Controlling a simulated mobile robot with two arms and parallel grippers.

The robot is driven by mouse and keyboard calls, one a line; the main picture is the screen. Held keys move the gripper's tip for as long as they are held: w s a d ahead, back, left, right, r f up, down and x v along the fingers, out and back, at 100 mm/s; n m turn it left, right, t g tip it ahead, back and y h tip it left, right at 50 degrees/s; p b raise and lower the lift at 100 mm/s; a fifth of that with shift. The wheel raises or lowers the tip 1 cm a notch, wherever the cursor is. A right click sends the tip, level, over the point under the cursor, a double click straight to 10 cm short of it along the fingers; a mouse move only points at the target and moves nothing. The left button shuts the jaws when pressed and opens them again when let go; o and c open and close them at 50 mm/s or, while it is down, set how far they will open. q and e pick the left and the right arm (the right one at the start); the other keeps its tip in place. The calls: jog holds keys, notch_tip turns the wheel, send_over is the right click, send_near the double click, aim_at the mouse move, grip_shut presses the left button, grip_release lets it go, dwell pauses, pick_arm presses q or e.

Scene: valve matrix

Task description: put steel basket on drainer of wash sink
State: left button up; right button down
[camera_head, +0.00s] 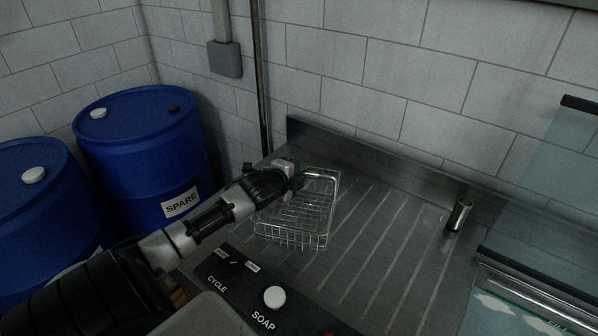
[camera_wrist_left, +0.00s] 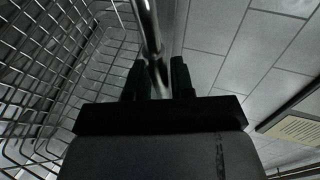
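The steel basket (camera_head: 292,233) is a wire basket at the left end of the ribbed metal drainer (camera_head: 385,225). It looks upright; the head view does not settle whether its base touches the drainer. My left gripper (camera_head: 298,178) is at the basket's far upper side, by its handle. In the left wrist view the handle bar (camera_wrist_left: 148,35) runs between the two dark fingers of my left gripper (camera_wrist_left: 158,80), and the basket's wire mesh (camera_wrist_left: 62,60) fills the left side. The fingers are close around the bar. My right gripper is in neither view.
A black panel with a SOAP knob (camera_head: 274,297) lies in front of the drainer. A short metal cylinder (camera_head: 459,214) stands at the drainer's right. Glass panels (camera_head: 560,190) are farther right. Blue drums (camera_head: 140,150) stand at left. The drainer's middle is clear.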

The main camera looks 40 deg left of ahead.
pick_arm(q)
jog(key=shift+o, duration=1.2)
jog(key=shift+r, duration=0.1)
jog(key=shift+r, duration=0.15)
jog(key=b+v, duration=0.1)
jog(key=v, duration=1.1)
